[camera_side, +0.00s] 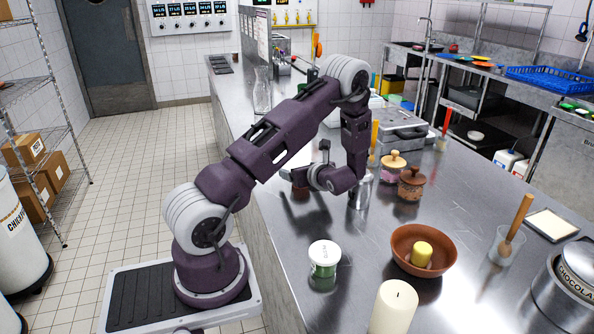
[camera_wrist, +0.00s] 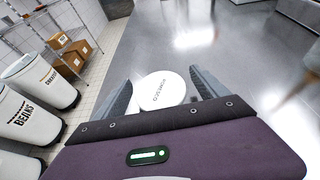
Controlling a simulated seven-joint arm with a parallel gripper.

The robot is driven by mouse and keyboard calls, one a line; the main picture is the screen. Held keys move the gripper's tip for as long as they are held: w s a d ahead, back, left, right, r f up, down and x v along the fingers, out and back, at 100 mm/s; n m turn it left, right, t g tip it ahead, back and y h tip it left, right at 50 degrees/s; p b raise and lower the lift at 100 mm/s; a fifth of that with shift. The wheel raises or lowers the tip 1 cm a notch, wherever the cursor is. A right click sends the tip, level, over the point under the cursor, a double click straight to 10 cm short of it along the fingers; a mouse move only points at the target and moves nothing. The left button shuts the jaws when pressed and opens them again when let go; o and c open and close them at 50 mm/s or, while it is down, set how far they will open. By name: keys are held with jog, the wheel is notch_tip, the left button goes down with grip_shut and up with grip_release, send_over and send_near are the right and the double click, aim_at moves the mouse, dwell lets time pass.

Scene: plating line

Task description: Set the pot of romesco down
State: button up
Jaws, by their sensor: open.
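A green jar with a white lid (camera_side: 325,258) stands nearer the camera. A terracotta bowl (camera_side: 401,240) holds a yellow candle, with a cream candle (camera_side: 393,307) in front. Two wooden-lidded jars (camera_side: 394,164) (camera_side: 411,184) stand right of my wrist.

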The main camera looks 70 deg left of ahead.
jog(key=v, duration=0.9)
jog(key=shift+d, duration=0.2)
jog(key=s+d+r+n+t+h, duration=0.2)
jog(key=s+d+r+n+h, duration=0.2)
jog(key=d, duration=0.6)
jog(key=s+d+r+n+t+h, duration=0.2)
jog(key=s+d+r+n+h, duration=0.3)
jog(key=d, duration=0.6)
jog(key=s+d+r+n+t+h, duration=0.2)
jog(key=s+d+r+n+h, duration=0.2)
jog(key=d+r+n, duration=0.4)
jog(key=shift+s+d+r+t, duration=0.35)
jog(key=shift+s+d, duration=0.4)
jog(key=shift+d, duration=0.4)
